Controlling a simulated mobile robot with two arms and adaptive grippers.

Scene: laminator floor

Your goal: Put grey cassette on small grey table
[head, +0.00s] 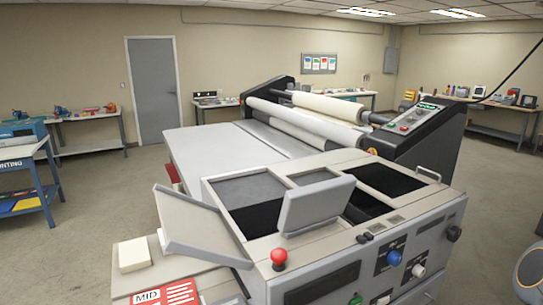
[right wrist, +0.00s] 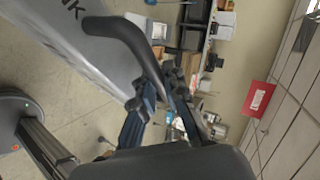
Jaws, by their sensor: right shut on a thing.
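The grey cassette (right wrist: 78,40) fills the upper left of the right wrist view. It is a light grey panel with dark lettering ending in "NK" and a black curved handle (right wrist: 122,35). My right gripper (right wrist: 163,88) is shut on this handle and holds the cassette above the floor. The rest of the cassette is cut off by the frame edge. Neither gripper shows in the head view, and my left gripper is in no view. I cannot tell which surface is the small grey table.
A grey console (head: 330,240) with open compartments and a tilted lid stands close in front, before a large roller laminator (head: 435,135). A white block (head: 133,254) sits at lower left. Work tables (head: 90,145) line the walls. A blue-framed table (head: 38,203) is at left. Open floor (head: 95,200) lies between.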

